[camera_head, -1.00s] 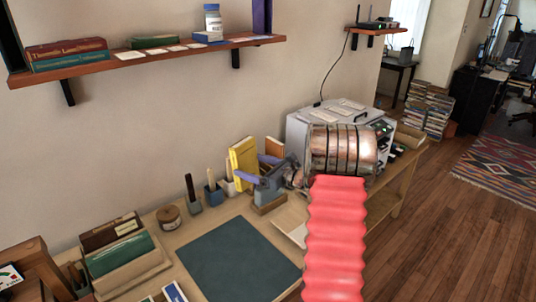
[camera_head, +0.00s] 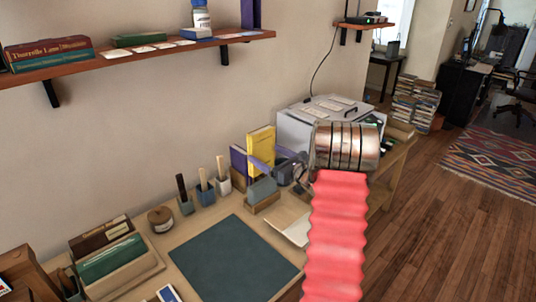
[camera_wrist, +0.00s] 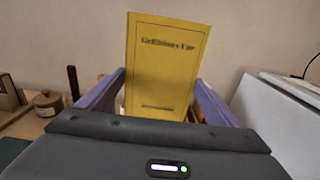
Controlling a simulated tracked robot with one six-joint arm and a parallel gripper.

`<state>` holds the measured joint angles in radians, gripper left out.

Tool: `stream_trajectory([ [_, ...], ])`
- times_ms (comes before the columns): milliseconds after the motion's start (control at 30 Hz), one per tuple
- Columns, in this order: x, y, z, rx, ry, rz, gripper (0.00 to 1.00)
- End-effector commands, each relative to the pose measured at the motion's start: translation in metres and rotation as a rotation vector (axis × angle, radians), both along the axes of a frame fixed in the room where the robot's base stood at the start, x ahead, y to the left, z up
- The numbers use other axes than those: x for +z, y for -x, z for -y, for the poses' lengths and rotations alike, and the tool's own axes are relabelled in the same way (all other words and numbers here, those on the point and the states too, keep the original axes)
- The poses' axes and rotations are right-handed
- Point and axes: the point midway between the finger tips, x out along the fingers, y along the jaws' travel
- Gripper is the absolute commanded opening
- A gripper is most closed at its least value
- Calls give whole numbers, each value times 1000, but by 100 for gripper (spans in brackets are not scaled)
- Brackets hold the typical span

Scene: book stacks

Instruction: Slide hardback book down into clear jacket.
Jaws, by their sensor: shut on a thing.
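The yellow hardback book (camera_head: 261,148) stands upright at the back of the bench. In the wrist view the yellow book (camera_wrist: 166,62) faces me, its printed title blurred, and its lower edge is hidden behind my gripper's body. My gripper (camera_head: 265,158) has purple fingers, one on each side of the book, and is shut on it. The fingers also show in the wrist view (camera_wrist: 160,82). I cannot make out the clear jacket in either view.
A purple book (camera_head: 238,161) stands left of the yellow one. Brush pots (camera_head: 205,196) and a round jar (camera_head: 160,220) stand farther left. A grey-white machine (camera_head: 297,130) is at the right. The dark mat (camera_head: 232,262) is clear. A shelf (camera_head: 150,52) hangs above.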

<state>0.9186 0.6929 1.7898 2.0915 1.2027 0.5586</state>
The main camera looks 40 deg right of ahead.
Motion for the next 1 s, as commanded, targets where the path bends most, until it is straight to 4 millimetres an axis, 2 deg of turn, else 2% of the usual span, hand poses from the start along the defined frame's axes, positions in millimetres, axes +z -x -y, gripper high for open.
stream_trajectory([
  [700, -46, 1, 1, -2, 0, 2, 47],
  [1000, -51, 1, 2, -3, 1, 2, 47],
])
